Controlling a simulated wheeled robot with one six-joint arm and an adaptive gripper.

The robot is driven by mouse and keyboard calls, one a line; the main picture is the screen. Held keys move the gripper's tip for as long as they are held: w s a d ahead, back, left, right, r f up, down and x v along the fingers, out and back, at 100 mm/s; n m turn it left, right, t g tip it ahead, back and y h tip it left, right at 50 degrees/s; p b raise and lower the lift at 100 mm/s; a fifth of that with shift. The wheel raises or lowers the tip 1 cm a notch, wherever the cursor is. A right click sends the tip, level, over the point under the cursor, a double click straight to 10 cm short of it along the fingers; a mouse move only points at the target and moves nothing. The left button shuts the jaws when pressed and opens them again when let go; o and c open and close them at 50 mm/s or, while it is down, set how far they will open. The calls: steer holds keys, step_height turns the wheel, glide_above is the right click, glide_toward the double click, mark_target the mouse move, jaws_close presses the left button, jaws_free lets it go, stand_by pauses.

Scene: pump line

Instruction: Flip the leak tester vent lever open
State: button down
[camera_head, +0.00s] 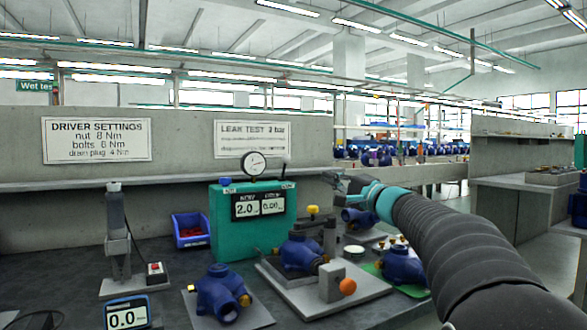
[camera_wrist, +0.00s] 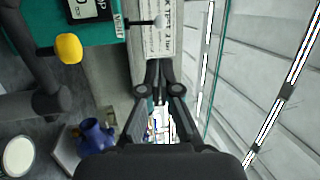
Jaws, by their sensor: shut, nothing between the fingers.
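The leak tester (camera_head: 235,240) is a green box on the bench with two number displays and a round gauge on top. Its vent lever (camera_head: 284,172) is a thin rod with a small knob, standing up at the top right corner. In the wrist view the lever's pale knob (camera_wrist: 160,21) sticks out beside the VENT label (camera_wrist: 119,26). My gripper (camera_head: 332,179) is to the right of the tester, about level with its top and apart from the lever. In the wrist view my gripper (camera_wrist: 158,68) shows closed fingers with nothing held, a short way from the knob.
A fixture holding a blue pump (camera_head: 300,253) and a yellow knob (camera_head: 313,210) stand in front of the tester. Another blue pump (camera_head: 219,292) sits at the front left. A blue bin (camera_head: 190,230) is left of the tester. A grey wall (camera_head: 180,198) runs behind.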

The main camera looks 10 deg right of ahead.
mark_target(289, 159)
steer(key=p+x, duration=0.3)
steer(key=x, duration=1.1)
steer(key=shift+a, duration=0.1)
steer(key=shift+r, duration=0.1)
